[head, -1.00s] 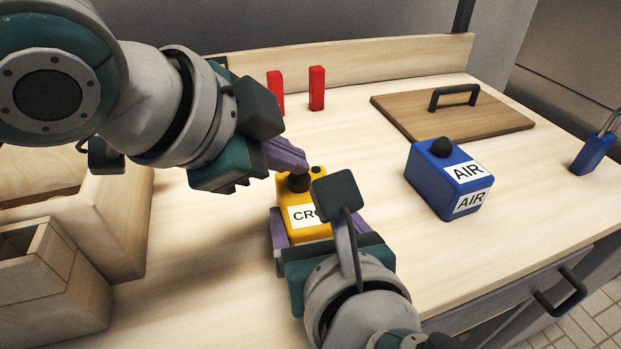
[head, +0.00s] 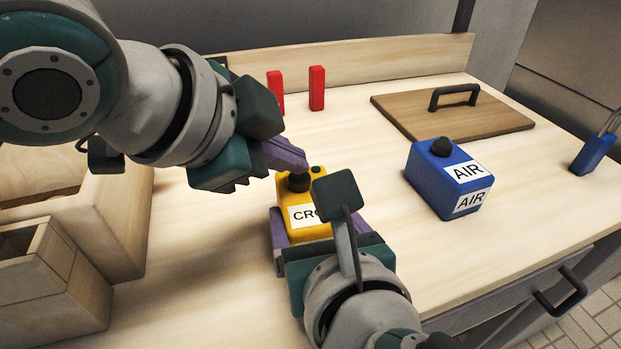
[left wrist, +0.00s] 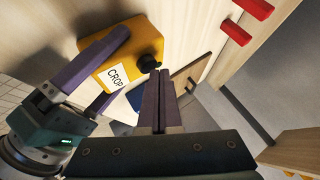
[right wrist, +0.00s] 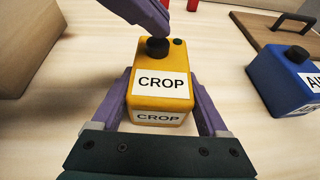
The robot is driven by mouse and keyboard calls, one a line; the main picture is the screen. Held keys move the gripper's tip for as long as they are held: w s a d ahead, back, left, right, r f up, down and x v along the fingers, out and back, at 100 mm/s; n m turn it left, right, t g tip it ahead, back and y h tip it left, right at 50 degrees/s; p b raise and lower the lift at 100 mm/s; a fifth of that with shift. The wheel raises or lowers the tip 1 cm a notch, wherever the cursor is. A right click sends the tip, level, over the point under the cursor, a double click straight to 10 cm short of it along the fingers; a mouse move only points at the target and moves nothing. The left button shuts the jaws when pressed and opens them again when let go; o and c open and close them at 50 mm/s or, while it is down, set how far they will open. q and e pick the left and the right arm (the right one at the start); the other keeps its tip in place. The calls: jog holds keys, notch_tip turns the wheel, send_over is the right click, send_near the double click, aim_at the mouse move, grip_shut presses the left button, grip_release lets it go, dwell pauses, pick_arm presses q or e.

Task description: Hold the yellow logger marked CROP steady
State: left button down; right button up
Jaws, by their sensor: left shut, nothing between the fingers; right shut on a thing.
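The yellow logger marked CROP (head: 306,224) stands on the table, with a black knob on top; it also shows in the left wrist view (left wrist: 122,55) and the right wrist view (right wrist: 160,85). My right gripper (right wrist: 162,105) is shut on it, one purple finger on each side. My left gripper (head: 302,166) is shut and empty. Its fingertips are at the black knob (right wrist: 157,46); whether they touch it I cannot tell. In the left wrist view its closed fingers (left wrist: 160,75) lie beside the knob.
A blue logger marked AIR (head: 447,178) stands to the right. Behind it lies a brown board (head: 452,112) with a black handle. Two red blocks (head: 317,88) stand at the back.

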aim_at(290, 182)
pick_arm(q)
jog(key=shift+f, duration=0.2)
dwell(0.5)
jog(key=shift+f, duration=0.3)
jog(key=shift+r, duration=0.45)
jog(key=shift+r, duration=3)
pick_arm(e)
jog(key=o, duration=1.3)
